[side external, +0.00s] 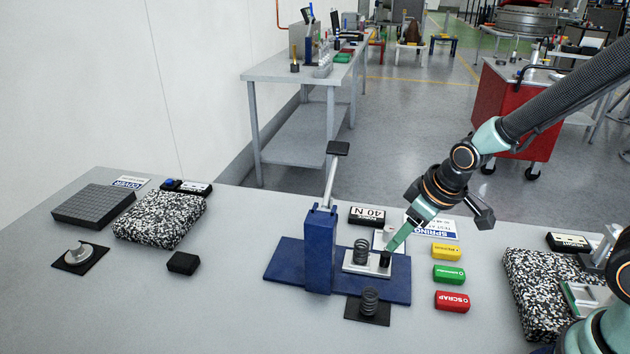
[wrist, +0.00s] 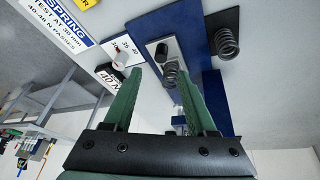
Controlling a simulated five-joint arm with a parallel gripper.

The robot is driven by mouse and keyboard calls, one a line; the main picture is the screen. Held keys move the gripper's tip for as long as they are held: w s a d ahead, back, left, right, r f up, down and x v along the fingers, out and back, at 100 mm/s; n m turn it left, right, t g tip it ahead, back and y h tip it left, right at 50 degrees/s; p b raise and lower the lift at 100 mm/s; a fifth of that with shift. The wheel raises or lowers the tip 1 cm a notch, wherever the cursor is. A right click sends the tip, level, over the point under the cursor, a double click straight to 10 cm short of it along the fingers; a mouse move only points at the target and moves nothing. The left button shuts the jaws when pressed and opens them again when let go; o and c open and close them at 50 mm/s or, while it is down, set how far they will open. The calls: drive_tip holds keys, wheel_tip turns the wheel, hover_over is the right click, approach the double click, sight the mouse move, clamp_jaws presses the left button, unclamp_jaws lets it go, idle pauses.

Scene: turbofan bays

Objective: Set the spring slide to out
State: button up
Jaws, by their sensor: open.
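The spring slide (side external: 353,268) is a light grey plate on the blue base of a press. It carries a coil spring (side external: 361,250) and an upright black knob (side external: 384,259) near its right end. My gripper (side external: 390,248) is low over that right end, its fingers close to the knob. In the wrist view the slide (wrist: 154,45), its spring (wrist: 171,74) and the knob (wrist: 162,50) show beyond and between the open green fingers (wrist: 160,72). The jaws hold nothing; I cannot tell whether a finger touches the knob.
The blue press column (side external: 320,255) and raised lever (side external: 331,180) stand left of the slide. A second spring (side external: 369,300) is on a black pad in front. Yellow (side external: 446,251), green (side external: 449,275) and red (side external: 452,301) blocks lie right. A 40 N block (side external: 367,216) stands behind.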

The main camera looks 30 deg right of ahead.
drive_tip(key=shift+v, duration=2.45)
drive_tip(key=g, duration=0.4)
hover_over(386, 254)
wheel_tip(386, 254, down, 12)
drive_tip(key=shift+r, duration=0.1)
clamp_jaws()
